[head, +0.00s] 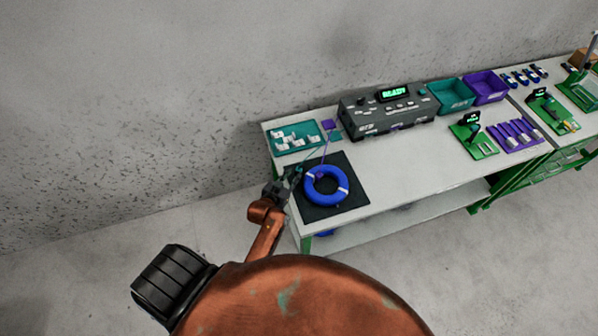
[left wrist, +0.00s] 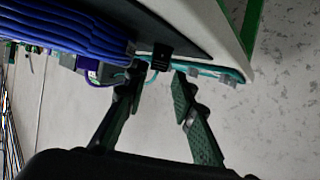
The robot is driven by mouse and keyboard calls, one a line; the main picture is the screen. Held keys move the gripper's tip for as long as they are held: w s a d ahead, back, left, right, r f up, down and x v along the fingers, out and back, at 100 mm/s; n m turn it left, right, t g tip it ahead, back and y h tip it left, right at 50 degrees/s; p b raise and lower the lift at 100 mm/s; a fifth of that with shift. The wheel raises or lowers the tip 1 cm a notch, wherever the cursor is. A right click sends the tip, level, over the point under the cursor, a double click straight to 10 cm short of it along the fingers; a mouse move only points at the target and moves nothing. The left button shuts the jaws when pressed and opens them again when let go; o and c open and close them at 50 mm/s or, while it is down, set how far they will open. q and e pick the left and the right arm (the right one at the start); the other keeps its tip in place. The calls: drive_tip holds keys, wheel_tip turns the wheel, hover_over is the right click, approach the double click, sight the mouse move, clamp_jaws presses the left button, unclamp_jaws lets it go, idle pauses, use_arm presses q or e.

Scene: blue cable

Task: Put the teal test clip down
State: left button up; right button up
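My left gripper (head: 284,189) is at the left edge of the dark mat (head: 345,207), beside the blue cable coil (head: 326,186). In the left wrist view its two fingers (left wrist: 157,88) are apart, with a clear gap and nothing visibly held between them. In the head view the clip is too small to separate from the gripper. My right gripper is out of view.
A teal tray (head: 296,147) with white pieces lies behind the mat. A grey tester (head: 386,121) reading READY stands to its right, then teal (head: 450,92) and purple (head: 486,84) bins. Green fixtures stand further right. The white bench top (head: 405,170) in front of the tester is clear.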

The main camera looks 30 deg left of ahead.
sight(298, 170)
use_arm(q)
drive_tip(key=x, duration=0.6)
drive_tip(key=shift+s+d+f, duration=0.1)
drive_tip(key=shift+f, duration=0.15)
drive_tip(key=shift+c, duration=0.3)
drive_tip(key=c, duration=0.4)
drive_tip(key=shift+o, duration=0.2)
drive_tip(key=shift+r, duration=0.15)
